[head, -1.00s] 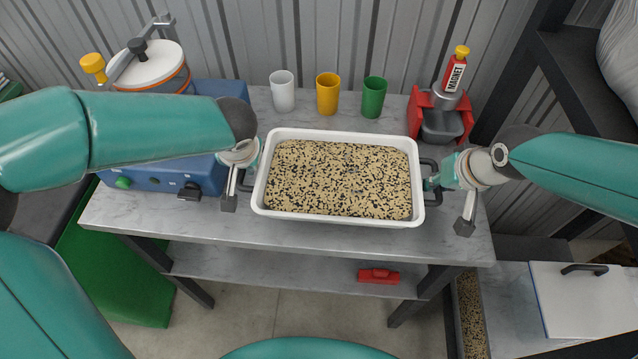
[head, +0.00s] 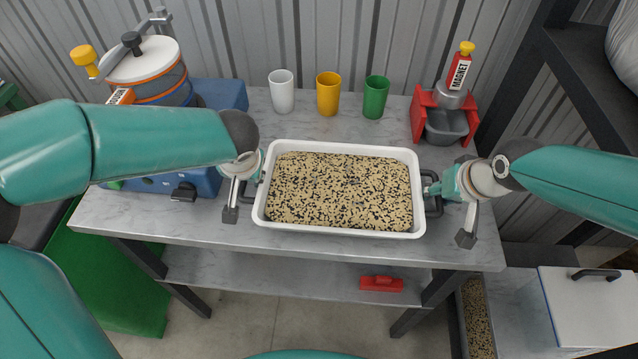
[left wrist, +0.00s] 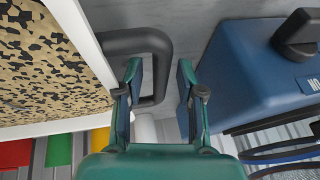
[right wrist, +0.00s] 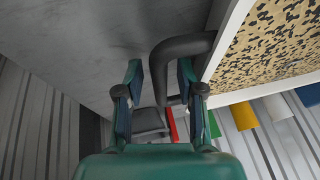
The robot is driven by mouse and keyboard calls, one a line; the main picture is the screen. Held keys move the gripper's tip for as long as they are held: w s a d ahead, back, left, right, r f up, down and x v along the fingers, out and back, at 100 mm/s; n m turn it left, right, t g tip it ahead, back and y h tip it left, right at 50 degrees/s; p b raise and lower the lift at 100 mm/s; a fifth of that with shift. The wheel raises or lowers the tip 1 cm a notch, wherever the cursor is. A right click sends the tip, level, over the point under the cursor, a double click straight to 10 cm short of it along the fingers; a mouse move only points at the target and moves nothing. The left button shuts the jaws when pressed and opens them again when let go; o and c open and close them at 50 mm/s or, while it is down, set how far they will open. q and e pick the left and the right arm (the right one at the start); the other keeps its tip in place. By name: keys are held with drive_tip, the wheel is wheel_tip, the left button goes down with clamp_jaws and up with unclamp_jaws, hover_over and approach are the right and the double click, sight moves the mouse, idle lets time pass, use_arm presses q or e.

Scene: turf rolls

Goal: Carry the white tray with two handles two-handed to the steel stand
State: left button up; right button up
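The white tray (head: 338,233), filled with a tan and black speckled mix, sits level over the middle of the grey worktop (head: 150,222). I cannot tell if it touches the top. Its black left handle shows in the left wrist view (left wrist: 160,72); my left gripper (left wrist: 159,85) is open, with that handle's bar between its fingers and a gap beside it. My right gripper (right wrist: 160,85) is likewise open around the black right handle (right wrist: 160,68). No separate steel stand can be told apart with certainty.
White (head: 282,92), orange (head: 328,95) and green cups (head: 376,98) stand behind the tray. A blue machine (head: 215,95) is at left, a red magnet holder (head: 418,118) at right. A red object (head: 381,284) lies on the lower shelf. A white-lidded box (head: 590,305) is lower right.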

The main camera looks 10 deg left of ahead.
drive_tip(key=shift+r, duration=0.25)
use_arm(q)
drive_tip(key=v, duration=1.1)
drive_tip(key=shift+s+r, duration=0.2)
drive_tip(key=shift+r, duration=0.15)
use_arm(e)
drive_tip(key=v, duration=1.1)
drive_tip(key=shift+s, duration=0.2)
use_arm(q)
drive_tip(key=shift+d, duration=0.15)
use_arm(e)
drive_tip(key=shift+d+r, duration=0.1)
drive_tip(key=shift+d, duration=0.05)
